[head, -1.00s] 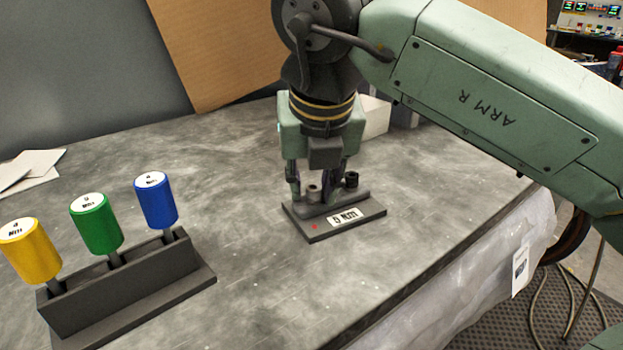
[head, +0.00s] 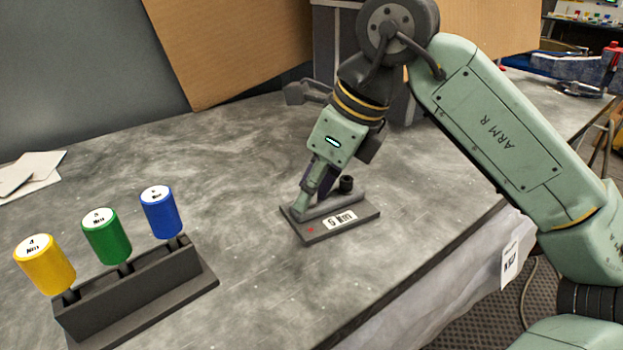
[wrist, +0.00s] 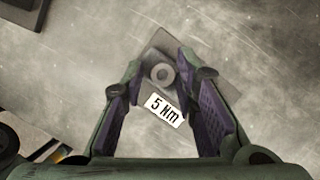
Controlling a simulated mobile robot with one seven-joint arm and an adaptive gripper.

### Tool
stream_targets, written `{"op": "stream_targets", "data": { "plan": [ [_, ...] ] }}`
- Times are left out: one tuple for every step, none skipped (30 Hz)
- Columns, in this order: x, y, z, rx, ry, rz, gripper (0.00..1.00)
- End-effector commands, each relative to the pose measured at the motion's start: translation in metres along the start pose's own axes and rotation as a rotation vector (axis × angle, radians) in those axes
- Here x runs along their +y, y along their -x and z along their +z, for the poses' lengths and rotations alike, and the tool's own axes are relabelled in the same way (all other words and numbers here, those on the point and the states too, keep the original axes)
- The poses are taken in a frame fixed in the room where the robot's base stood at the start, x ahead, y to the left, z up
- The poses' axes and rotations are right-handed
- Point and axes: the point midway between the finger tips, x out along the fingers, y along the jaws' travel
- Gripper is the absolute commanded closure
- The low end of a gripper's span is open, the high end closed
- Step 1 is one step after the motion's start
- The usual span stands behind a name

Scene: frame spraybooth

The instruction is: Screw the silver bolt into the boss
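A dark grey base plate (head: 345,228) with a "5 Nm" label and a small red mark lies on the table. The wrist view shows my gripper (wrist: 160,66) open, one finger either side of the round part with gaps. A dark knob-like cylinder (head: 346,184) stands at the plate's back.
A dark rack (head: 150,290) at front left holds drivers with yellow (head: 46,268), green (head: 107,238) and blue (head: 161,214) handles. White papers (head: 30,175) lie at far left. A cardboard sheet (head: 230,45) leans behind. The table between rack and plate is clear.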

Motion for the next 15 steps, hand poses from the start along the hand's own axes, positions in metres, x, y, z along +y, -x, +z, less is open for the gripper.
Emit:
{"op": "stream_targets", "data": {
  "plan": [
    [-0.0006,0.0027,0.0016,-0.002,0.058,0.03,0.73],
    [-0.0009,0.0025,0.0016,-0.002,0.091,0.043,0.73],
    [-0.001,0.0021,0.0014,-0.001,0.129,0.057,0.73],
    [-0.001,0.0018,0.0009,0.0,0.151,0.065,0.73],
    [-0.0011,0.0014,0.0005,0.0,0.166,0.071,0.73],
    [-0.0012,0.0012,0.0002,0.0,0.184,0.078,0.73],
    [-0.0013,0.0013,0.0004,0.0,0.198,0.084,0.73],
    [-0.0015,0.0015,0.0007,0.0,0.219,0.093,0.73],
    [-0.0017,0.0021,0.0012,0.0,0.258,0.111,0.73],
    [-0.0019,0.0024,0.0016,-0.001,0.296,0.127,0.73],
    [-0.0021,0.0026,0.0018,-0.002,0.337,0.145,0.73],
    [-0.0024,0.0026,0.0021,-0.002,0.391,0.168,0.73],
    [-0.0027,0.0026,0.0019,-0.001,0.429,0.183,0.73],
    [-0.0028,0.0023,0.0016,-0.001,0.464,0.197,0.73],
    [-0.003,0.0018,0.0015,0.0,0.502,0.212,0.73]
  ]
}}
